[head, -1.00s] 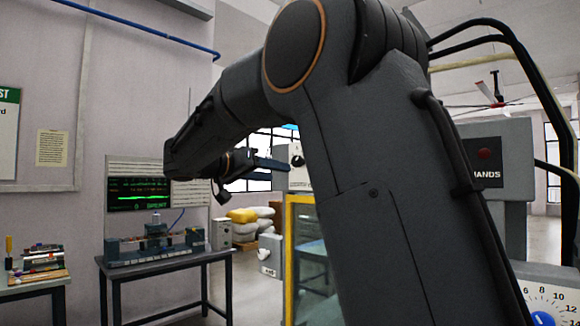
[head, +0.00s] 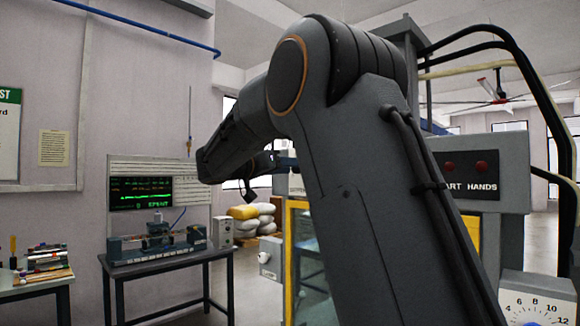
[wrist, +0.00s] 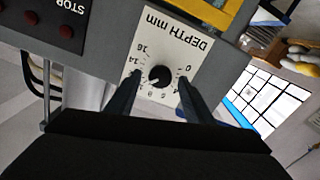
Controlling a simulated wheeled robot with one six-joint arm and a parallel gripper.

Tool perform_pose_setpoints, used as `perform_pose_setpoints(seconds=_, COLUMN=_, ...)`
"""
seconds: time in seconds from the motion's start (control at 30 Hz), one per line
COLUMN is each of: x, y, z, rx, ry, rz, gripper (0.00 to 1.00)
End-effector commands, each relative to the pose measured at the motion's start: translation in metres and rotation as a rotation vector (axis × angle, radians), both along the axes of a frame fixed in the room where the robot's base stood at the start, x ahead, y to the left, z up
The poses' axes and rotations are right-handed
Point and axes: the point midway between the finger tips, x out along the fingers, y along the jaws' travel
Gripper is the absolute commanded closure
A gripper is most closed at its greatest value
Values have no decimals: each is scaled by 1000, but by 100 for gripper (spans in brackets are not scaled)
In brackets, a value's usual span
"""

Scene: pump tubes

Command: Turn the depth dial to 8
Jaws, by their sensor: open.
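The depth dial is a black round knob (wrist: 159,76) on a white plate (wrist: 190,40) marked "DEPTH mm", which appears upside down in the wrist view. Numbers ring the knob, with 16, 14 and 0 readable; its pointer direction is too small to tell. My gripper (wrist: 159,82) is open, with one dark finger to each side of the knob in that view; I cannot tell whether they touch it. In the head view my gripper (head: 286,162) is small and partly hidden by my arm, in front of the white plate (head: 296,184). The knob is hidden there.
A yellow-framed machine guard (head: 290,255) stands below the plate. A grey panel (head: 480,165) with red buttons is at right, with another numbered dial plate (head: 540,300) below it. A table with a device (head: 155,245) and stacked sacks (head: 250,215) are farther back.

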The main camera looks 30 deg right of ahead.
Motion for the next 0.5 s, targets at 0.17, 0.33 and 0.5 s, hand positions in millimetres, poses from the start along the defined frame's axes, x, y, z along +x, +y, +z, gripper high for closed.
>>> perform_pose_setpoints(seconds=0.17, x=0, y=0, z=0, rx=0, ry=0, rz=0, gripper=69)
perform_pose_setpoints(seconds=0.33, x=0, y=0, z=0, rx=0, ry=0, rz=0, gripper=93)
perform_pose_setpoints(seconds=0.5, x=0, y=0, z=0, rx=-3, ry=8, rz=0, gripper=93)
